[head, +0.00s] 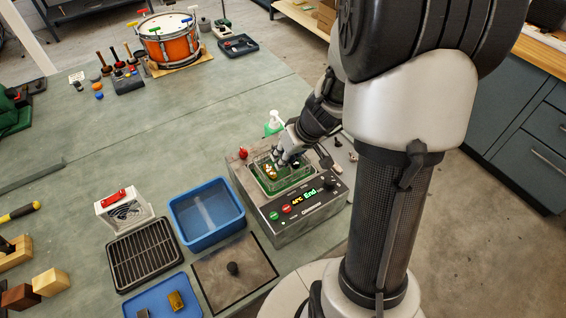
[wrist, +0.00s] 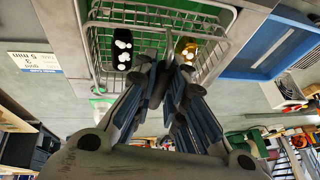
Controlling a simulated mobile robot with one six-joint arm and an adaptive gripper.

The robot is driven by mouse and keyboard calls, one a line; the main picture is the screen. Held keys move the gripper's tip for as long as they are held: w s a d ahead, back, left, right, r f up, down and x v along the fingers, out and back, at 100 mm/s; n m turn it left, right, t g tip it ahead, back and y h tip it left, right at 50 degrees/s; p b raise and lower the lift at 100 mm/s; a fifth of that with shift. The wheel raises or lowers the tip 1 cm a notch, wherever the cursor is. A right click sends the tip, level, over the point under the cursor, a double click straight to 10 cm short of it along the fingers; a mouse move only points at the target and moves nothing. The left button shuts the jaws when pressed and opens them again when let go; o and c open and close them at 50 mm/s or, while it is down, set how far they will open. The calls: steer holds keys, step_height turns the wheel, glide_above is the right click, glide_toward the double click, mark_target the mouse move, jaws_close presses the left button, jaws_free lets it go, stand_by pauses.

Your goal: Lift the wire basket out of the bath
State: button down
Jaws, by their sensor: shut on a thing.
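The grey bath (head: 318,214) stands on the bench with green liquid in its tank and a lit panel reading "End". The wire basket (head: 254,166) is at the tank's opening; how far it stands above the liquid is hard to tell. It also shows in the wrist view (wrist: 231,22), holding a black part (wrist: 123,48) and a brass part (wrist: 187,47). My gripper (head: 283,161) is over the basket. The exact grip point is mostly hidden by the fingers.
A blue tub (head: 190,238) stands left of the bath. A dark lid (head: 236,292) with a knob lies in front, beside a black drain rack (head: 146,255). A green-liquid bottle (head: 273,124) stands behind the bath. A drum (head: 170,46) is farther back.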

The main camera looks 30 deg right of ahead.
step_height(320, 180, up, 12)
steer(key=p, duration=0.4)
steer(key=shift+r, duration=0.25)
